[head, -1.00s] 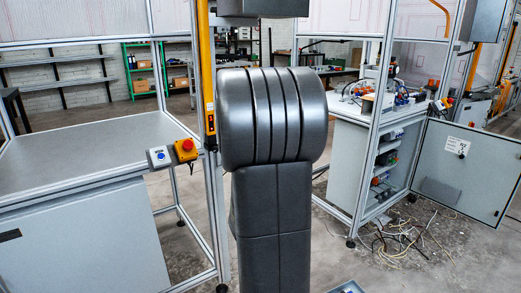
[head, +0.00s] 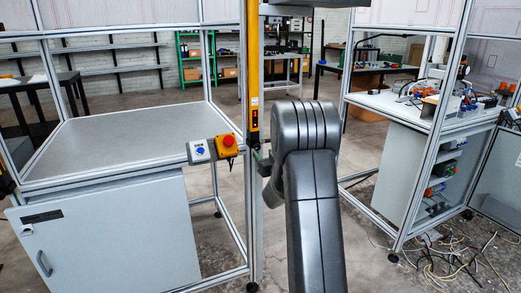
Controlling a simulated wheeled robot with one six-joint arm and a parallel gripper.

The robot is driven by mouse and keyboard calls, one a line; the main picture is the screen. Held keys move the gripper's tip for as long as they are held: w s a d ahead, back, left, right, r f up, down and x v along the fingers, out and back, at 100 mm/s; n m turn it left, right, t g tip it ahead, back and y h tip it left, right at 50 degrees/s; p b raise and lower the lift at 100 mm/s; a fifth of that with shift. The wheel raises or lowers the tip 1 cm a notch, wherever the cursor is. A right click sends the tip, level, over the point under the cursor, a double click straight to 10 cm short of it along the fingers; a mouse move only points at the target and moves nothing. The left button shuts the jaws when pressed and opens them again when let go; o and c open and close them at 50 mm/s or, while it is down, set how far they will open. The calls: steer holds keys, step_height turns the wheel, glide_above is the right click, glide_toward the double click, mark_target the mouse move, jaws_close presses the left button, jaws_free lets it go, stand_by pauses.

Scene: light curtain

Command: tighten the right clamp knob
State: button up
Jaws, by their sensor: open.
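A yellow light curtain bar (head: 253,60) stands upright on the aluminium frame post, left of my arm. Its lower end has a dark section with a small red light. My gripper (head: 263,162) shows in part as a small dark shape at the left of my arm's rounded joint, close to the post. It is open, and I see nothing held in it. A small greenish spot is by its tip, too small to identify. I cannot make out the right clamp knob; my gripper and arm may hide it.
A box with a blue button (head: 199,150) and a yellow box with a red emergency stop (head: 227,144) sit left of the post. A grey table (head: 130,135) is at left. A cabinet bench (head: 400,120) and loose cables (head: 455,262) are at right.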

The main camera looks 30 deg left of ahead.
mark_target(258, 148)
steer(key=shift+x, duration=2.5)
steer(key=c, duration=1)
